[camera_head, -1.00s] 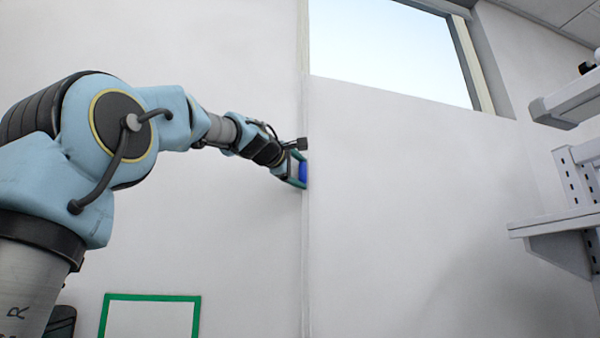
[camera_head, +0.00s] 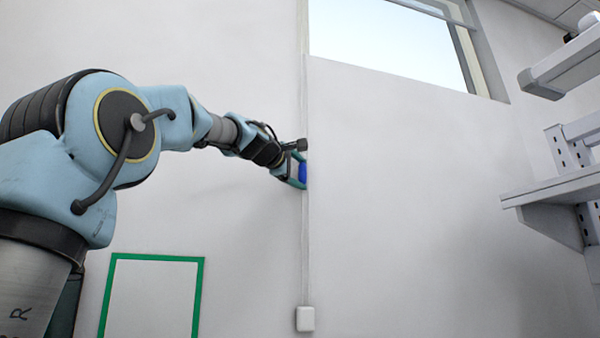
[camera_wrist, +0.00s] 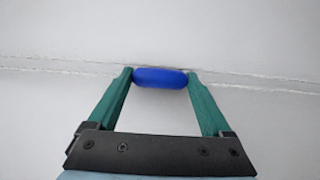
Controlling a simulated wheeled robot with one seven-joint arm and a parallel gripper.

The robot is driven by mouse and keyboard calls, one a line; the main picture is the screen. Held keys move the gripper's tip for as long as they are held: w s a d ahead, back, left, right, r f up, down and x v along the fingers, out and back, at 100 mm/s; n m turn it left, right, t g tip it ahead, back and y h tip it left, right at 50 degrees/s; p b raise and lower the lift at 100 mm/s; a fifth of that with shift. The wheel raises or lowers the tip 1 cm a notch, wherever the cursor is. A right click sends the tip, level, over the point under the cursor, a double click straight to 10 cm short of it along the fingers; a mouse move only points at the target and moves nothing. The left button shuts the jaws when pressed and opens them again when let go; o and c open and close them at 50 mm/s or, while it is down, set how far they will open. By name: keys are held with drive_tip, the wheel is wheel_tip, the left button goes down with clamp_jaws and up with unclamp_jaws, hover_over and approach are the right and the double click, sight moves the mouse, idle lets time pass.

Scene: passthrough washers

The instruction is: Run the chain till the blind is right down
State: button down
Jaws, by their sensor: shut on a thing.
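The chain (camera_head: 304,250) runs as thin pale lines down the white wall beside the window. A blue grip piece (camera_head: 302,172) sits on it. My gripper (camera_head: 298,171) has its green fingers at this piece, against the wall. In the wrist view the blue piece (camera_wrist: 160,77) lies between the two fingertips (camera_wrist: 160,80), touching both, with the thin chain lines running across behind it. A pale bar (camera_head: 432,9) crosses the top of the window (camera_head: 385,45) and looks like the blind's lower edge. The rest of the blind is out of frame.
A small white box (camera_head: 305,319) is on the wall at the foot of the chain. A green-framed panel (camera_head: 202,300) is at lower left. White shelves (camera_head: 565,190) stand out at the right. The wall around my gripper is clear.

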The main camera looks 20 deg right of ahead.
wheel_tip(320, 180, down, 28)
drive_tip(key=b, duration=2.4)
drive_tip(key=shift+r, duration=0.15)
unclamp_jaws()
drive_tip(key=b+v, duration=0.4)
drive_tip(key=v, duration=0.7)
drive_tip(key=shift+r, duration=0.1)
